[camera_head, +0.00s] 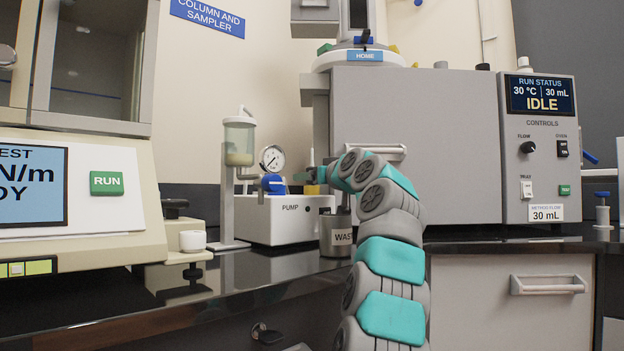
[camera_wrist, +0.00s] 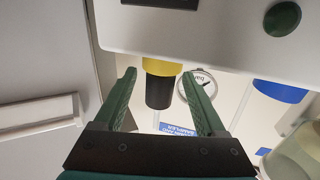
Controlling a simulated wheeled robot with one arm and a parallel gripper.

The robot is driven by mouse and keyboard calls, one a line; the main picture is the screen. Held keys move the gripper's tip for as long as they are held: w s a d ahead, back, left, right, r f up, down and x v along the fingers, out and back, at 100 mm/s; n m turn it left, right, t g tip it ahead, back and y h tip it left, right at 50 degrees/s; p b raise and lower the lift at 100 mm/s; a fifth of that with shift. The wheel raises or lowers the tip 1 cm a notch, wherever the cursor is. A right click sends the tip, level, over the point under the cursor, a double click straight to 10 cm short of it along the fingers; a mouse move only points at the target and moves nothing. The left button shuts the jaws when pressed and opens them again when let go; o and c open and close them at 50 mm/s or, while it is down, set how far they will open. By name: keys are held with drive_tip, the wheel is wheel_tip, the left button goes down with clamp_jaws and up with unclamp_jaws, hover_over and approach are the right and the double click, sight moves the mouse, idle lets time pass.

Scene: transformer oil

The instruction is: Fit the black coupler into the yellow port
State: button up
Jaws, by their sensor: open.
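In the wrist view, which looks upside down, the black coupler (camera_wrist: 160,93) shows end to end with the yellow port (camera_wrist: 162,67), with no gap visible between them. How deep it sits in the port cannot be told. The port joins the white pump housing (camera_wrist: 215,28). My gripper (camera_wrist: 158,75) is open, with one green finger on each side of the coupler and port and a visible gap on both sides. In the head view my gripper (camera_head: 308,176) is small, just above the pump (camera_head: 290,222), beside a bit of the yellow port (camera_head: 312,189); the coupler is not clear there.
The pressure gauge (camera_head: 271,158) and a blue fitting (camera_head: 273,183) stand left of my gripper. A glass column (camera_head: 239,140) is further left. The waste can (camera_head: 336,238) stands below my arm. A large grey cabinet (camera_head: 416,140) rises to the right.

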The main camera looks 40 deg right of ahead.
drive_tip(key=s+a+b, duration=0.1)
drive_tip(key=s+b, duration=0.1)
drive_tip(key=s, duration=0.5)
drive_tip(key=shift+s+a, duration=0.2)
drive_tip(key=shift+s, duration=0.15)
idle(0.8)
